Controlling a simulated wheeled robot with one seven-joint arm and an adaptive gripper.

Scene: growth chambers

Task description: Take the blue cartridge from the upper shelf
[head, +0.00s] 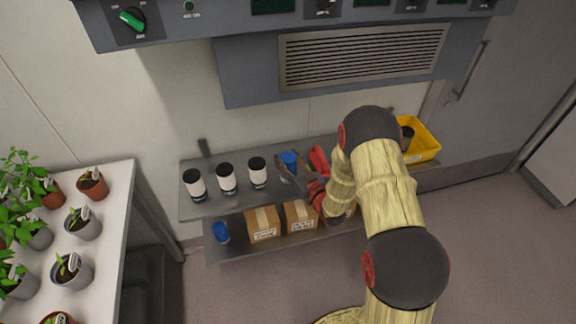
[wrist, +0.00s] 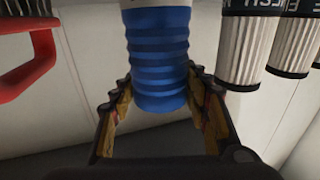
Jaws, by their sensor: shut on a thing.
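The blue cartridge (head: 289,159) is at the upper shelf (head: 225,203), to the right of the white cartridges in the head view. In the wrist view the ribbed blue cartridge (wrist: 158,60) sits between the two fingers of my gripper (wrist: 158,103). My gripper (head: 291,178) is shut on it. I cannot tell whether the cartridge is touching the shelf or slightly above it. Another blue cartridge (head: 221,232) is on the lower shelf (head: 240,251), at its left end.
Three white cartridges with black tops (head: 227,178) stand left of the held one. A red-handled object (head: 318,160) is close on its right. A yellow bin (head: 423,143) is at the shelf's right end. Cardboard boxes (head: 263,223) sit below. A plant bench (head: 115,200) stands left.

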